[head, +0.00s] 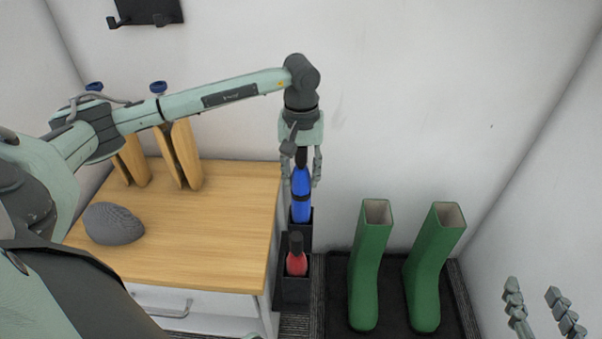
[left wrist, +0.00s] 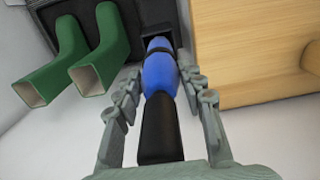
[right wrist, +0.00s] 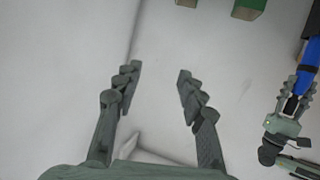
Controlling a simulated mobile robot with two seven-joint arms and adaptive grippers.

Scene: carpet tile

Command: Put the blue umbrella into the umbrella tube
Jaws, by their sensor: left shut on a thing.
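The blue umbrella (head: 301,200) hangs upright, black handle up, also in the left wrist view (left wrist: 159,76). My left gripper (head: 302,176) is shut on it near the handle. Its lower end is at the mouth of the black umbrella tube (head: 306,238), beside the cabinet; the tip is hidden and I cannot tell how deep it is. The tube's dark opening shows past the umbrella in the left wrist view (left wrist: 156,30). My right gripper (head: 541,306) is open and empty at the lower right, also in the right wrist view (right wrist: 158,82).
A red umbrella (head: 297,262) stands in a black holder in front of the tube. Green boots (head: 368,265) stand on a dark tray (head: 393,318) to the right. A wooden-topped cabinet (head: 235,220) with a grey cap-like thing (head: 112,224) is close on the left.

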